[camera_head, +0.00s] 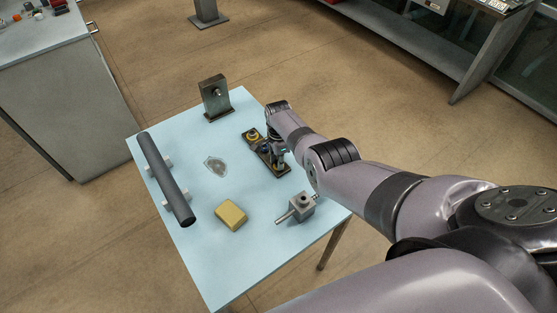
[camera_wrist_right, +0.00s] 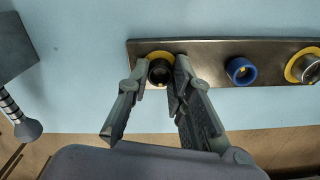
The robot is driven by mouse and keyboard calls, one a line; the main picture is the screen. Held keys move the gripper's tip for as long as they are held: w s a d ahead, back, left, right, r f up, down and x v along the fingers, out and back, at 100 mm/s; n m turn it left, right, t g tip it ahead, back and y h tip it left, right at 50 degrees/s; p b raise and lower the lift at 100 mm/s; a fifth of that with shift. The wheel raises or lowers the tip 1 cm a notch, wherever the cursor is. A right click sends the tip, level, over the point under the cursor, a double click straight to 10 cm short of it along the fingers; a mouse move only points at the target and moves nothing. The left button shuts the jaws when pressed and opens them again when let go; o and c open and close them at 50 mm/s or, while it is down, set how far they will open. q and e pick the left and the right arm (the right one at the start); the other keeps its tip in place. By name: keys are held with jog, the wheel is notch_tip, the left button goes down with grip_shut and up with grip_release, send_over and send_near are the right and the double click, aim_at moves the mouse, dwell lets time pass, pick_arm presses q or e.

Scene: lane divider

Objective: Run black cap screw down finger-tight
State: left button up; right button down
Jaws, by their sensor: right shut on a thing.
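The black cap screw (camera_wrist_right: 160,72) sits in a yellow ring at the left end of a dark metal plate (camera_wrist_right: 205,52) in the right wrist view. My right gripper (camera_wrist_right: 161,68) is shut on the black cap screw, one finger on each side. In the head view the plate (camera_head: 258,148) lies on the blue table, and my right gripper (camera_head: 277,163) is at its near end, hiding the screw. A blue cap (camera_wrist_right: 240,70) and a metal cap in a yellow ring (camera_wrist_right: 305,66) are further along the plate. My left gripper is in neither view.

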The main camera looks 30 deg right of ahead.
jog(key=shift+w+d+r, duration=0.15)
jog(key=shift+w+r, duration=0.2)
jog(key=c, duration=1.7)
grip_release()
jog(key=shift+o, duration=1.3)
jog(key=shift+s, duration=0.25)
jog(key=shift+f, duration=0.15)
notch_tip(320, 180, up, 12)
